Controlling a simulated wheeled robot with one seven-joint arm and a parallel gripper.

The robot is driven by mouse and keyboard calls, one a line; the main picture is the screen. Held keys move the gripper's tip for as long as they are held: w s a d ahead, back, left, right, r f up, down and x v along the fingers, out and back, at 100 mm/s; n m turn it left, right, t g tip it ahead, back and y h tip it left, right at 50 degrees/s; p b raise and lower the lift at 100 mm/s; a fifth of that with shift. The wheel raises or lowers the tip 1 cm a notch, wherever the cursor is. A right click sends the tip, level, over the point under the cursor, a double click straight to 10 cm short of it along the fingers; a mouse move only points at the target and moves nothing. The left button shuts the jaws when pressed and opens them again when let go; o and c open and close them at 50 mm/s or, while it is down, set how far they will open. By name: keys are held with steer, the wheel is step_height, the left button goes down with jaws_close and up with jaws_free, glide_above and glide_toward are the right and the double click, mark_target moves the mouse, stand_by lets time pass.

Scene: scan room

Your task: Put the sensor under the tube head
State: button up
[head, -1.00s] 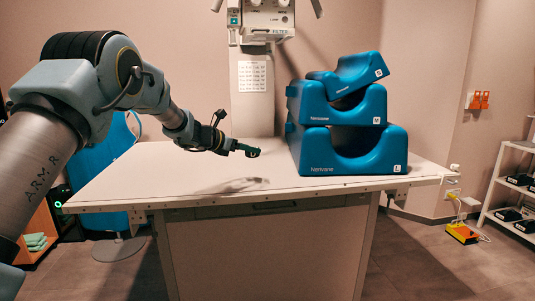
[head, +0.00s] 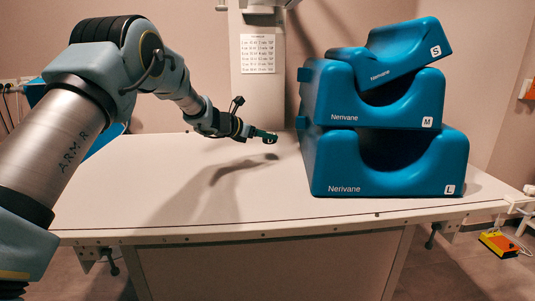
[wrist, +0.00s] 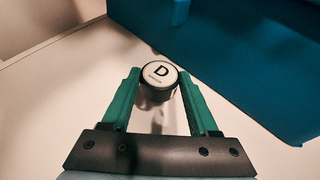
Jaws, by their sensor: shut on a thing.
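A small dark cylinder (wrist: 158,77) with a white round top marked D sits between my green fingertips in the wrist view; it looks to be the sensor, but its small print is unreadable. My gripper (wrist: 158,88) is shut on it. In the head view my gripper (head: 268,137) is above the white table, left of the blue blocks, and the cylinder is hard to make out there. The tube head (head: 265,5) is almost wholly cut off by the top edge, above the column behind the table.
Blue cradle blocks marked L (head: 388,181), M (head: 390,112) and S (head: 405,52) are stacked right of my gripper; the top one is tilted. The white table (head: 120,205) is clear on the left and in front. A printed chart (head: 258,54) hangs on the column.

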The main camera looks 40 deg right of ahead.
mark_target(265, 162)
steer(key=shift+f+p, duration=0.6)
steer(key=shift+f, duration=2.75)
steer(key=shift+f, duration=0.15)
steer(key=o, duration=1.4)
steer(key=shift+r, duration=0.2)
steer(key=b+v, duration=0.3)
steer(key=v, duration=0.9)
steer(key=shift+s, duration=0.1)
steer(key=shift+a, duration=0.1)
